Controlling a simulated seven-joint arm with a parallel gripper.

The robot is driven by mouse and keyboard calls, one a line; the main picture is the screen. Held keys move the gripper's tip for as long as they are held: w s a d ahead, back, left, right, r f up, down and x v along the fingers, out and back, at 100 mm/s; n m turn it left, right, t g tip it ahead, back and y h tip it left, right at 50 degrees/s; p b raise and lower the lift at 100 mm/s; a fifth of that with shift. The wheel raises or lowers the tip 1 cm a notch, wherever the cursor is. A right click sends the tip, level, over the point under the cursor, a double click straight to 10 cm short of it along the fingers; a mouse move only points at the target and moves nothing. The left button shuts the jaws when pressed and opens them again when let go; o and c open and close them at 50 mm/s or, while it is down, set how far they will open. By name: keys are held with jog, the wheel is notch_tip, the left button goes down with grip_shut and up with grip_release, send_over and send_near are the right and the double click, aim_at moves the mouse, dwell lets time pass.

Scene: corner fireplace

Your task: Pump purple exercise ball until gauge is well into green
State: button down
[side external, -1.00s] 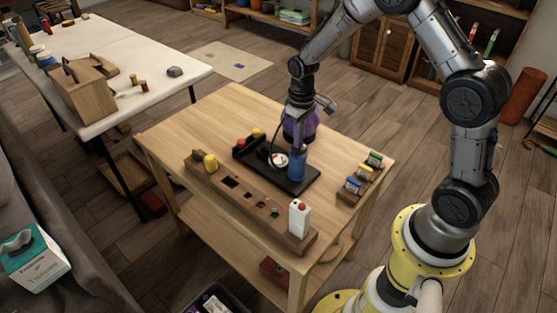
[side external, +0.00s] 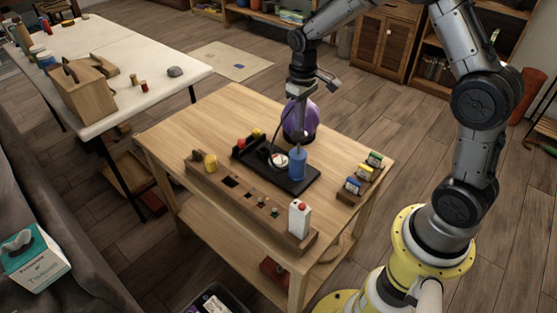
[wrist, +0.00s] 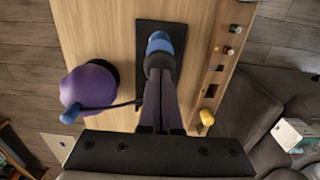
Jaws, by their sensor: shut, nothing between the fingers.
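The purple ball (side external: 306,117) sits on the wooden table behind the pump; in the wrist view it is at the left (wrist: 88,84). The blue pump (side external: 297,165) stands upright on a black board (side external: 300,184), with a dark part above its cylinder. The small white round gauge (side external: 279,160) is left of the pump; its reading is too small to tell. A dark hose runs near the gauge. My gripper (side external: 299,132) points down above the pump. In the wrist view my shut fingers (wrist: 160,72) overlap the pump's dark top (wrist: 159,60); whether they touch it is unclear.
A wooden rack (side external: 236,196) along the front edge holds a yellow knob (side external: 210,161) and a white red-capped bottle (side external: 299,218). A small rack of coloured jars (side external: 362,176) stands at the right. The table's left area is bare.

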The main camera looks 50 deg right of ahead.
aim_at(300, 133)
dwell(0.5)
jog(key=shift+f, duration=3.3)
jog(key=shift+r, duration=3.3)
